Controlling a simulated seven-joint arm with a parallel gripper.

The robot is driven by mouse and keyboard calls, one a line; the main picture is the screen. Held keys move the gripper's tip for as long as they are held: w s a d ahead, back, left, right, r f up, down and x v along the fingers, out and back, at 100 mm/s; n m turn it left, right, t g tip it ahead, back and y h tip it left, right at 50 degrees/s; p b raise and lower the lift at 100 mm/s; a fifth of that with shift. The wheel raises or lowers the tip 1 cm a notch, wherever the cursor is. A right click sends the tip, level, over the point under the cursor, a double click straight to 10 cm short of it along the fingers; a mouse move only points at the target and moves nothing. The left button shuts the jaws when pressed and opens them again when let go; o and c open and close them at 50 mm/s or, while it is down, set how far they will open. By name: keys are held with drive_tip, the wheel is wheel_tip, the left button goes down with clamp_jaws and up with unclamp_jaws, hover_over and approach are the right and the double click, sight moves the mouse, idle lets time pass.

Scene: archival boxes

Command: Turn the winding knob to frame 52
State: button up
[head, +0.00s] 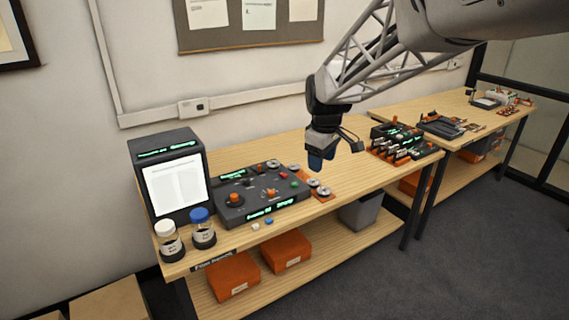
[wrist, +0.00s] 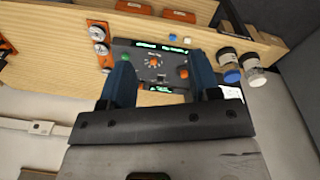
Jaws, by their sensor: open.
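A dark control panel (head: 290,208) with green-lit displays lies on the wooden bench. It carries a left orange knob (head: 234,199) and a middle orange knob (head: 271,193). I cannot tell which is the winding knob, and the display figures are too small to read surely. My gripper (head: 318,165), with blue fingers, hangs open and empty above the bench, to the right of the panel and apart from it. In the wrist view, the middle knob (wrist: 153,62) shows between the fingers (wrist: 160,57), and the left knob (wrist: 184,72) shows near the right finger. The fingers hide parts of the panel.
A viewer with a lit screen (head: 175,185) stands left of the panel, with two capped jars (head: 203,232) in front. Round reels on an orange strip (head: 322,195) lie to its right. A switch rack (head: 400,145) stands farther right. Bare bench lies between.

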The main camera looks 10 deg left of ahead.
drive_tip(key=w+a+f+n, duration=0.2)
drive_tip(key=w+a+f, duration=0.2)
drive_tip(key=a, duration=0.4)
drive_tip(key=w+a+f+n, duration=0.3)
drive_tip(key=w+a, duration=0.2)
drive_tip(key=a, duration=0.2)
drive_tip(key=n+g, duration=0.1)
drive_tip(key=n, duration=0.4)
hover_over(234, 195)
wheel_tip(234, 195, down, 11)
drive_tip(key=shift+f, duration=0.1)
drive_tip(key=shift+f+m, duration=0.1)
drive_tip(key=shift+m, duration=0.2)
drive_tip(key=shift+f, duration=3.8)
drive_tip(key=c, duration=0.9)
